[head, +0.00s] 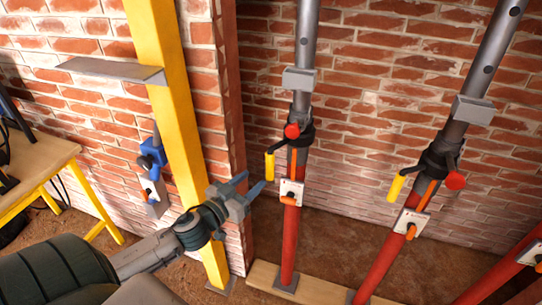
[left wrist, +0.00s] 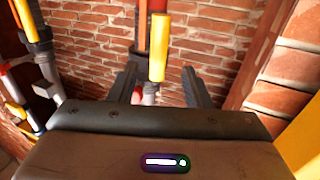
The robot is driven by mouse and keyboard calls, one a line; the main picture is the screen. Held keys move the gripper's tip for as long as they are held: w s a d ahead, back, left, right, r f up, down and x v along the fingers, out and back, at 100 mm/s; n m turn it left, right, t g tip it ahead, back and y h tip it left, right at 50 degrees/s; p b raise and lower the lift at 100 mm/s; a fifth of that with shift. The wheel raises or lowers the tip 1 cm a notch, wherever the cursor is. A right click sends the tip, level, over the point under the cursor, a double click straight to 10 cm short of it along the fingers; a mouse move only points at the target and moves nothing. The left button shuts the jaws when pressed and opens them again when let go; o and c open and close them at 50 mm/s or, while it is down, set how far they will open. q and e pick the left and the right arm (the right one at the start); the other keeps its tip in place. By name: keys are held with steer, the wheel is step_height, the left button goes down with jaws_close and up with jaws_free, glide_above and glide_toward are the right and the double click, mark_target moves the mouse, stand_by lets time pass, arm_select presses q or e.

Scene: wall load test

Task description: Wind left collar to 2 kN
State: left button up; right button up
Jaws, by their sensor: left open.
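The left collar (head: 300,132) is a dark ring on the left prop, with a red knob (head: 291,131) and a yellow crank handle (head: 269,166) hanging at its left. The prop is grey above and red below (head: 290,240). My left gripper (head: 250,183) is open and empty, below and left of the yellow handle in the head view, its fingers pointing toward the prop. In the left wrist view the yellow handle (left wrist: 158,48) shows between the two open fingers (left wrist: 160,88); I cannot tell how far beyond the tips it lies. My right gripper is not in view.
A second prop with its own collar (head: 440,155) and yellow handle (head: 395,188) stands to the right. A yellow post (head: 172,100) with a blue device (head: 151,158) stands left of my gripper. Brick walls lie behind. A wooden board (head: 262,275) runs along the ground.

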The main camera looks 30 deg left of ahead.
mark_target(267, 168)
arm_select(q)
steer(key=w+p, duration=0.1)
steer(key=w, duration=0.2)
steer(key=w+p, duration=0.1)
steer(key=w, duration=0.1)
steer(key=shift+w+d+r+p, duration=0.15)
steer(key=shift+d+r+p, duration=0.05)
steer(key=shift+d+p, duration=0.15)
steer(key=w, duration=0.4)
steer(key=shift+w+d+f, duration=0.15)
steer(key=shift+w+f, duration=0.05)
steer(key=shift+w, duration=0.45)
steer(key=shift+c, duration=0.4)
steer(key=shift+d, duration=0.1)
jaws_close()
